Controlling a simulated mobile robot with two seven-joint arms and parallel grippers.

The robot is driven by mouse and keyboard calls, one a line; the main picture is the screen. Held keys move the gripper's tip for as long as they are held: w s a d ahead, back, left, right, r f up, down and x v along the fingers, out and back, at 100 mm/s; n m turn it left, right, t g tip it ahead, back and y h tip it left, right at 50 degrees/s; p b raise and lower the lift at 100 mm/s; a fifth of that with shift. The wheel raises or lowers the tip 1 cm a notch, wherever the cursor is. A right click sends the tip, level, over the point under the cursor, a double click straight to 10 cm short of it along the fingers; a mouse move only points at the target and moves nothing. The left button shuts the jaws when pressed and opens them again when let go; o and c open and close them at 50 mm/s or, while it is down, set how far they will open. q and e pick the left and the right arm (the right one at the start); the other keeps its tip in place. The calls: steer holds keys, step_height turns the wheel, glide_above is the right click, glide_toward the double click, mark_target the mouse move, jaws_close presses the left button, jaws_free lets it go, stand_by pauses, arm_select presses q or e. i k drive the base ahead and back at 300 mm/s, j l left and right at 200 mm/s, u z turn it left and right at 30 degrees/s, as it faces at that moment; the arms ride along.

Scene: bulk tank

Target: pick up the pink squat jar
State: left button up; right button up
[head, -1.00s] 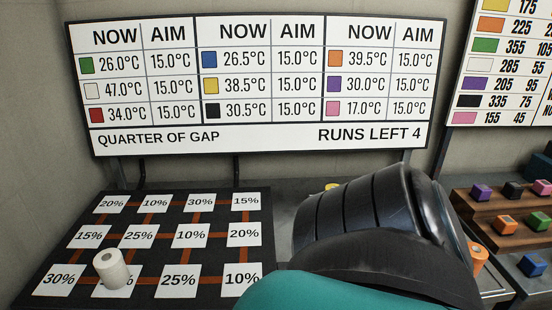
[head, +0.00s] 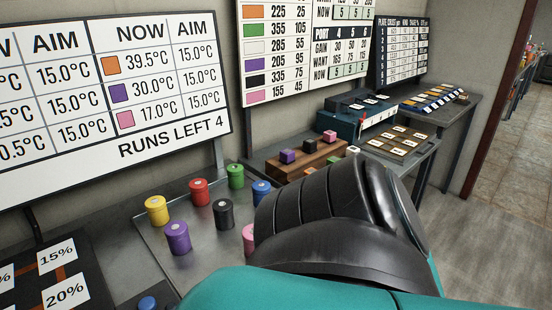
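A pink jar (head: 248,238) stands on the grey metal tray, mostly hidden behind my dark arm link, so only its left part shows. Whether it is squat cannot be told from this part. Other jars stand near it: black (head: 223,213), purple (head: 178,238), yellow (head: 157,210), red (head: 200,192), green (head: 235,175) and blue (head: 261,192). Neither of my grippers' fingers show in the head view. A large teal and black arm part of mine fills the lower middle.
The metal tray (head: 205,275) lies beside a black board with percent cards (head: 58,253). A wooden block rack (head: 305,163) with coloured cubes stands to the right, near a teal box (head: 360,118) and a tray of cards (head: 402,142). Open floor (head: 480,195) lies at the right.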

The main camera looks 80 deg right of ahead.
mark_target(247, 232)
steer(key=z, duration=2.2)
steer(key=k, duration=0.3)
steer(key=k+u, duration=0.2)
steer(key=u, duration=0.2)
steer(key=k+u, duration=0.15)
steer(key=u, duration=0.3)
steer(key=l+u, duration=0.15)
steer(key=u, duration=1.1)
steer(key=k+l, duration=0.15)
steer(key=l, duration=0.3)
steer(key=k+l, duration=0.1)
steer(key=l, duration=0.35)
steer(key=k+l, duration=0.15)
steer(key=l, duration=0.25)
steer(key=k+l, duration=0.1)
steer(key=l, duration=0.35)
